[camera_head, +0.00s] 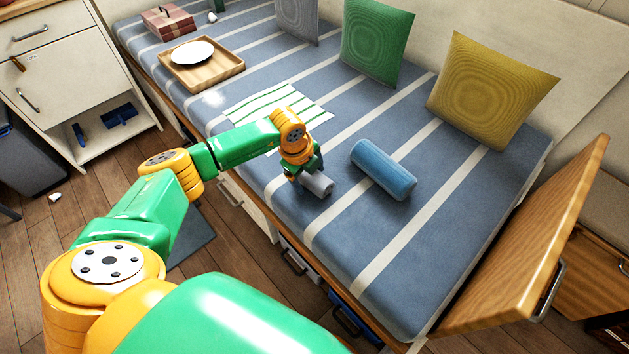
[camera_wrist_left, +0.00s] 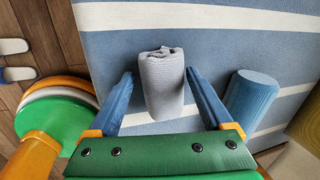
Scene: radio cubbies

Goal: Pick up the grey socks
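The grey socks (camera_head: 318,184) are a rolled bundle lying on the blue-and-white striped cushion near its front edge. In the left wrist view the socks (camera_wrist_left: 163,85) lie between the two blue fingers of my left gripper (camera_wrist_left: 159,72). The fingers are spread, with a clear gap on the left and a very small gap on the right. In the head view my left gripper (camera_head: 307,176) is right at the socks and partly hides them. My right gripper is not in view.
A blue rolled bolster (camera_head: 383,169) lies just right of the socks. A green-striped cloth (camera_head: 275,104), a wooden tray (camera_head: 202,66) with a white plate (camera_head: 192,52), and cushions lie farther back. An open wooden door (camera_head: 540,250) stands at the right.

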